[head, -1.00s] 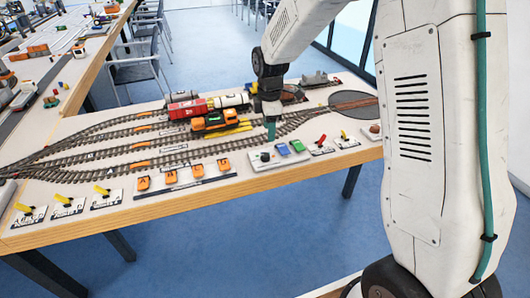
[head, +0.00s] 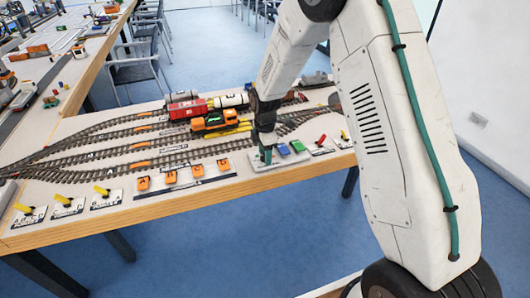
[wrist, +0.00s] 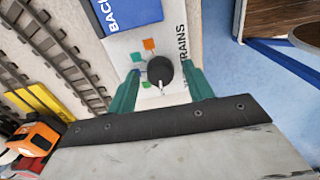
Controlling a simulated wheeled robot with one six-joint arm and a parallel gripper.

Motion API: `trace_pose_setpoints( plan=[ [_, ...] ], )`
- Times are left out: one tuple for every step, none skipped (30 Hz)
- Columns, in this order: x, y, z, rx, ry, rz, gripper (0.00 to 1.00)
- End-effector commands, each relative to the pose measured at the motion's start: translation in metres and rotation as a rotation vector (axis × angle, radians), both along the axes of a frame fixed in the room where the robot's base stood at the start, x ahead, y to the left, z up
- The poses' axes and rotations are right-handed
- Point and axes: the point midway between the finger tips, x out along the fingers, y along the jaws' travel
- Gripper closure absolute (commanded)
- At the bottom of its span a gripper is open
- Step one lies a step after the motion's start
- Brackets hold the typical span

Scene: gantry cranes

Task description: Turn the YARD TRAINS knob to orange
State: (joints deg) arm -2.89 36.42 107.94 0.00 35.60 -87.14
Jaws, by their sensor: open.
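The YARD TRAINS knob (wrist: 160,71) is a round black knob on a white panel (wrist: 121,42), with "TRAINS" lettering beside it in the wrist view. A white pointer on it aims toward the bottom of the wrist view. An orange mark (wrist: 150,44) lies above the knob, and green marks (wrist: 146,85) lie to its left. My gripper (wrist: 163,73) is open, its teal fingers on either side of the knob; I cannot tell if they touch it. In the head view my gripper (head: 266,155) is down at the panel's left end and hides the knob.
A blue button (wrist: 128,12) marked "BACK" sits on the same panel, with a green button (head: 297,146) nearby. Tracks with an orange locomotive (head: 213,121) run behind.

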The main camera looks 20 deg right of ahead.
Motion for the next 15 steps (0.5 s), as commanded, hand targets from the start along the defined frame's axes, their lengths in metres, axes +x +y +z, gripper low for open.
trace_pose_setpoints(
  plan=[
    [0.0,0.0,0.0,0.0,0.0,0.0,0.49],
    [-0.0001,0.0,0.0001,0.0,0.0,0.0,0.49],
    [-0.0001,0.0,0.0001,0.0,0.0,0.0,0.49],
    [-0.0001,0.0,0.0002,0.0,0.0,0.0,0.49],
    [-0.0001,0.0,0.0002,0.0,0.0,0.0,0.57],
    [-0.0001,0.0,0.0002,0.0,0.0,0.0,0.68],
    [-0.0002,0.0,0.0002,0.0,0.0,0.0,0.76],
    [-0.0002,0.0,0.0002,0.0,0.0,0.0,0.85],
    [-0.0001,0.0,0.0003,0.0,0.0,0.0,0.93],
    [-0.0001,0.0,0.0003,0.0,0.0,0.0,0.93],
    [-0.0001,0.0,0.0003,0.0,0.0,0.0,0.93],
    [-0.0001,0.0,0.0004,0.0,0.0,-0.001,0.93],
    [-0.0001,0.0,0.0004,0.0,0.0,-0.001,0.93],
    [-0.0001,0.0,0.0004,0.0,0.0,-0.002,0.93],
    [-0.0001,0.0,0.0004,0.0,0.0,-0.005,0.93]
  ],
)
